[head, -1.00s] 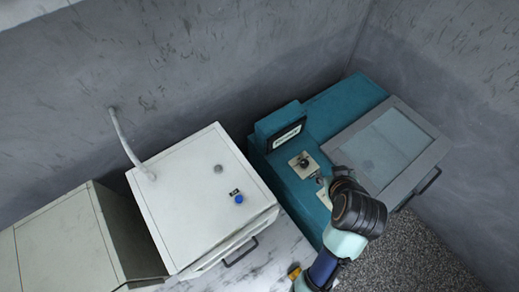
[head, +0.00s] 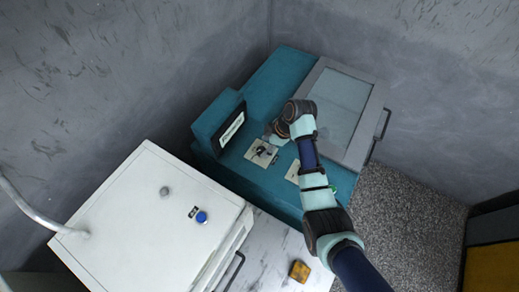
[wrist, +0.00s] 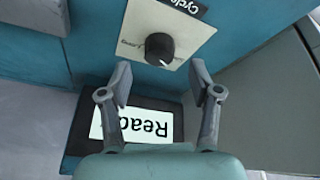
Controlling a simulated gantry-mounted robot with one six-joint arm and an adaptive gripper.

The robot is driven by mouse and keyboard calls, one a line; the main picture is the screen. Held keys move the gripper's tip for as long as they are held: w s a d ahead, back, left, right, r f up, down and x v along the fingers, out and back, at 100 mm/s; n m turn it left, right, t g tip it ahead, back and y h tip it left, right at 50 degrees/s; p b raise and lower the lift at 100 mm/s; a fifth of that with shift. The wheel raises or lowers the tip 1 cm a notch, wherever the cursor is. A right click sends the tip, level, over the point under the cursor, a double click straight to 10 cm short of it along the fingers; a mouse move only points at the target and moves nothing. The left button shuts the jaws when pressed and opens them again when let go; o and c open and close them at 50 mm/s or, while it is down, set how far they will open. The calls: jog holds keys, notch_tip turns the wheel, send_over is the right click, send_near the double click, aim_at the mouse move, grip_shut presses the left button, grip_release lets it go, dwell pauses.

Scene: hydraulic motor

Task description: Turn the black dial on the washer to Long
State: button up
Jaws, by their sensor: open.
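The black dial (wrist: 159,47) sits on a pale square plate (wrist: 185,25) on the teal washer (head: 285,75). In the wrist view the plate reads upside down, with a black "Cycle" label and small blurred lettering beside the dial. A short light mark shows on the dial's edge nearest my gripper. My gripper (wrist: 161,84) is open and empty, with its fingertips apart on either side and short of the dial in the picture. I cannot tell whether they touch anything. In the head view the dial (head: 263,151) lies just beside my gripper, which is partly hidden by my wrist.
A screen reading "Ready" (wrist: 145,125) stands behind the fingers in the wrist view. A grey-framed glass lid (head: 340,110) lies right of the dial. A white cabinet (head: 140,210) with a blue button (head: 201,217) stands left. A small yellow object (head: 299,271) lies below.

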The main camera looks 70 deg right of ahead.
aim_at(262, 150)
jog(key=x, duration=0.3)
jog(key=shift+w+a+f, duration=0.1)
jog(key=shift+w+f, duration=0.05)
jog(key=shift+f, duration=0.2)
jog(key=c, duration=1.1)
jog(key=shift+r, duration=0.1)
jog(key=shift+c, duration=0.2)
